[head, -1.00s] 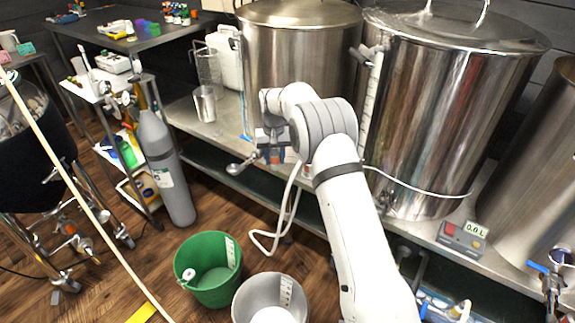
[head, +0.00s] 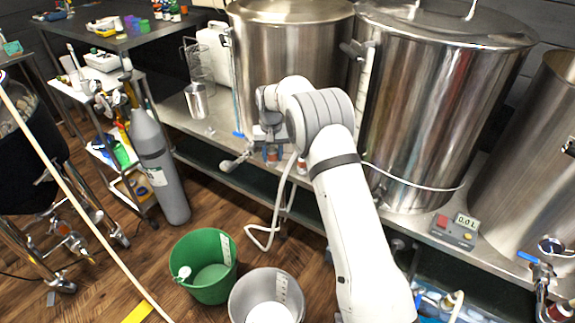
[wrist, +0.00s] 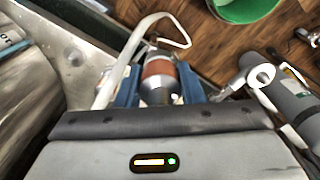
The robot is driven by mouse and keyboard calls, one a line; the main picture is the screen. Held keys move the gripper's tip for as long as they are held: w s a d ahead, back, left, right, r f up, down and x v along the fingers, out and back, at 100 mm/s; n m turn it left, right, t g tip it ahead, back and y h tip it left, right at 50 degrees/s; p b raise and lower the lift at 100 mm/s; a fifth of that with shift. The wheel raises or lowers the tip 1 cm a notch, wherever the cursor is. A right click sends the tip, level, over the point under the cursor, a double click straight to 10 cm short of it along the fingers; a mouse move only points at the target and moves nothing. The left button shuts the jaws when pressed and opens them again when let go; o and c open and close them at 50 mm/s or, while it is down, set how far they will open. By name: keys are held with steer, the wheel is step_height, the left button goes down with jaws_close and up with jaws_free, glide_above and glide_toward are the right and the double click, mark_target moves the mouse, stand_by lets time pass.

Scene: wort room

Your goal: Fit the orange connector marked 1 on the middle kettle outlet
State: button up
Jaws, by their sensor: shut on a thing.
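My gripper (wrist: 157,88) is shut on an orange connector (wrist: 158,72), with one blue finger on each side of it. A white hose shows beside the connector and loops away beyond it. I cannot read a mark on the connector. In the head view my gripper (head: 271,151) is in front of the left kettle (head: 290,45), to the right of that kettle's outlet (head: 232,164) and apart from it. The middle kettle (head: 430,105) stands behind my arm. I cannot make out its outlet, which my arm may hide.
The right kettle (head: 535,155) has a blue-handled outlet at the lower right. A red and grey display box (head: 455,231) sits on the bench edge. A green bucket (head: 205,268) and a grey bucket (head: 266,298) stand on the floor below. A grey gas cylinder (head: 160,170) stands left.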

steer(key=s+d+r+m+p, duration=0.35)
steer(key=s+d+p, duration=0.45)
steer(key=d, duration=0.6)
steer(key=s+d+r+m+p, duration=0.1)
steer(key=s+d+m+p, duration=0.1)
steer(key=s+d, duration=0.3)
steer(key=s+d+r+m+p, duration=0.2)
steer(key=s+d+m+p, duration=0.1)
steer(key=s, duration=0.9)
steer(key=shift+d+r+p, duration=0.2)
steer(key=shift+d+p, duration=0.2)
steer(key=shift+d, duration=0.45)
steer(key=shift+s+f+m, duration=0.2)
steer(key=shift+s+m, duration=0.15)
steer(key=shift+s, duration=0.05)
steer(key=shift+f+b, duration=2.6)
steer(key=shift+f, duration=0.85)
steer(key=shift+f+b, duration=1.2)
steer(key=shift+f, duration=0.15)
steer(key=o, duration=1.2)
